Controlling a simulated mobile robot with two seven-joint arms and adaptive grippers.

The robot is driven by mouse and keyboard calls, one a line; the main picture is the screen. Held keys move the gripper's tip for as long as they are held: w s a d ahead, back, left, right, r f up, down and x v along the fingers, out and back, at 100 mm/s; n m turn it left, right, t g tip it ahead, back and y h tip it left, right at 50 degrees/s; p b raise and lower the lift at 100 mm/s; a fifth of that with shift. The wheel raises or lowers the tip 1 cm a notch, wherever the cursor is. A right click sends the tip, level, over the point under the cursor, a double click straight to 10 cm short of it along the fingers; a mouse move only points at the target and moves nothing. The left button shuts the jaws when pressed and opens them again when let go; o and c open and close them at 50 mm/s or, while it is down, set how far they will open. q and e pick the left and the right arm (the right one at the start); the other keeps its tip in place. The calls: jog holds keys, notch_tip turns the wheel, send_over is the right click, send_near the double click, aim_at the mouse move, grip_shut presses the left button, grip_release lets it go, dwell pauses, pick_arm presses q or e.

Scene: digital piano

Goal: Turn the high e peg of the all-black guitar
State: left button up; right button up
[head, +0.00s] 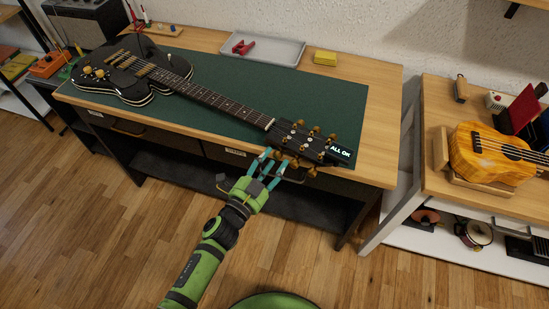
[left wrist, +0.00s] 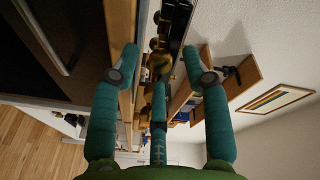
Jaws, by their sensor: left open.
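The all-black guitar (head: 150,75) lies on the green mat (head: 235,100) on the workbench, its body at the left and its headstock (head: 300,138) near the right front edge. Gold tuning pegs line both sides of the headstock. A small display at its tip reads "ALL OK". My left gripper (head: 279,163) is open at the near side of the headstock, by the near row of pegs. In the left wrist view, a gold peg (left wrist: 159,62) shows between the spread teal fingers (left wrist: 158,85). Contact with a peg cannot be told. My right gripper is out of view.
A grey tray (head: 285,52) with a red clamp-like tool and a yellow block (head: 325,57) lie behind the guitar. A side bench at the right holds a ukulele (head: 490,152) on a wooden stand. The bench front edge and drawers are just below the headstock.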

pick_arm(q)
jog(key=v, duration=1)
jog(key=shift+s, duration=0.2)
jog(key=shift+a, duration=0.15)
jog(key=s+a+f+n+g+y, duration=0.2)
jog(key=s+a+f+n, duration=0.1)
jog(key=f, duration=0.6)
jog(key=s+a+f+n+g+y, duration=0.3)
jog(key=s+a+f, duration=0.1)
jog(key=f, duration=0.6)
jog(key=s+a+f+n+g+y, duration=0.2)
jog(key=s+a+f+n, duration=0.1)
jog(key=f, duration=0.6)
jog(key=s+a+f+n+g, duration=0.1)
jog(key=s+a+f+g, duration=0.1)
jog(key=s, duration=0.5)
jog(key=s+a+f+n+g+y+p, duration=0.1)
jog(key=s+a+f+n+g, duration=0.1)
jog(key=s+f, duration=0.3)
jog(key=s+a+f+n+g+y, duration=0.1)
jog(key=s+a+f+n+g, duration=0.1)
jog(key=s, duration=0.8)
notch_tip(320, 180, down, 2)
jog(key=shift+s+f+g, duration=0.1)
jog(key=shift+s+g, duration=0.2)
jog(key=shift+g, duration=0.4)
grip_shut()
